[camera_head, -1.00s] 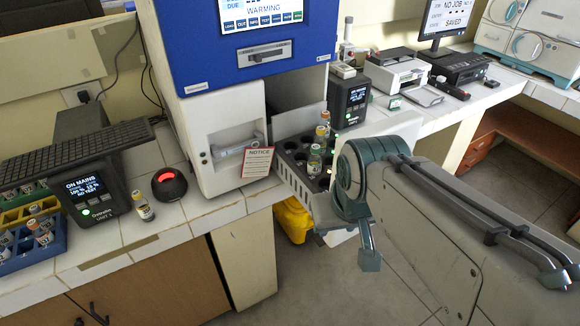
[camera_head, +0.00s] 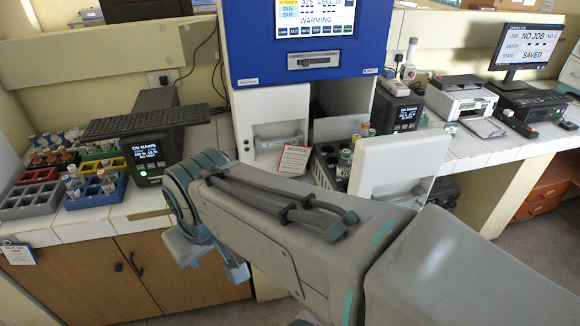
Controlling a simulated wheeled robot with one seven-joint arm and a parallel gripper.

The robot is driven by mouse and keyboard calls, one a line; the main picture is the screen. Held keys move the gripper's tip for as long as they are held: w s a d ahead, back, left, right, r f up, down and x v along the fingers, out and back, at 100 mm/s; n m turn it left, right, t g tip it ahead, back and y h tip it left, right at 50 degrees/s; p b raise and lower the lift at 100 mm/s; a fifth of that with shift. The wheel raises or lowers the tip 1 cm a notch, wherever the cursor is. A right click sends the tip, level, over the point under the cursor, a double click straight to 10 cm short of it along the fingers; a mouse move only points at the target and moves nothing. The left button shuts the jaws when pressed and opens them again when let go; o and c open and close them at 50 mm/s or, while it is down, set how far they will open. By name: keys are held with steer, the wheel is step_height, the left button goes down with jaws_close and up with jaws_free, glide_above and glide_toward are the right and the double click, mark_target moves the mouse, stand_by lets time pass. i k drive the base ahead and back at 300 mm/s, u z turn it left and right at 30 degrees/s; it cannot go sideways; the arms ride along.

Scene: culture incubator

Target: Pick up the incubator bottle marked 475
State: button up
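The blue and white incubator (camera_head: 262,105) stands in the middle, its screen reading "WARMING" and showing "475" in a line above. Its rack drawer (camera_head: 325,174) is pulled out, with several small bottles in it. The nearest bottle (camera_head: 344,162) has a pale label too small to read, so I cannot tell which bottle is marked 475. My arm crosses the foreground, its teal and grey wrist in front of the counter, left of the drawer. My gripper (camera_head: 208,262) hangs below the wrist, partly hidden. I cannot tell whether it is open or holds anything.
A white drawer front (camera_head: 390,172) stands out at the drawer's right. A printer (camera_head: 460,97) and monitor (camera_head: 527,48) are farther right.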

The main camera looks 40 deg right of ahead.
mark_target(343, 165)
steer(key=u, duration=0.75)
steer(key=i, duration=0.4)
steer(key=z, duration=2.85)
